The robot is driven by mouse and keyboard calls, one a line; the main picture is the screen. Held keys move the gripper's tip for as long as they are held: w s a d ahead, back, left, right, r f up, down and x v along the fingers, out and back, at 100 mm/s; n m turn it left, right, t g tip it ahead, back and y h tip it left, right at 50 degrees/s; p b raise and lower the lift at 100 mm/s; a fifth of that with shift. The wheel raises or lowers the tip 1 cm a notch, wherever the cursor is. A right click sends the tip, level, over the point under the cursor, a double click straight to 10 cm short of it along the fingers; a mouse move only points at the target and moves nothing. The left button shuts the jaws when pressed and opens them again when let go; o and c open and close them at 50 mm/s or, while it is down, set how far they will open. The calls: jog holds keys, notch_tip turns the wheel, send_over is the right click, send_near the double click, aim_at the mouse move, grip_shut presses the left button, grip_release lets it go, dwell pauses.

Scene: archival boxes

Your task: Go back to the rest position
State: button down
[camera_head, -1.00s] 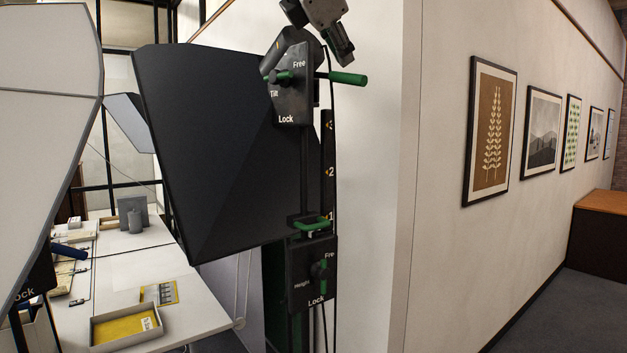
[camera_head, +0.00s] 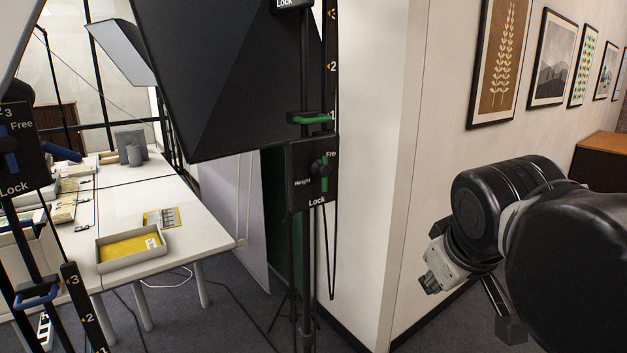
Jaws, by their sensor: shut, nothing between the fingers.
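My gripper (camera_head: 431,284) is at the lower right, at the end of my black arm, in front of the white wall. Its pale grey body points down and left. It is shut and holds nothing. It is well apart from the black light stand (camera_head: 305,230) and its softbox (camera_head: 235,70). Part of the gripper and wrist is hidden by my own arm links.
The stand's height block (camera_head: 313,175) has a green lever, with another green clamp above it. A second stand (camera_head: 45,260) is at the left edge. A white table (camera_head: 190,238) carries a grey tray (camera_head: 105,258). Framed pictures (camera_head: 497,60) hang on the right wall.

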jog(key=s+f+m+y+b, duration=0.1)
jog(key=s+f+m, duration=0.3)
jog(key=f, duration=0.9)
jog(key=shift+s+d+f+b, duration=0.4)
jog(key=shift+s, duration=0.7)
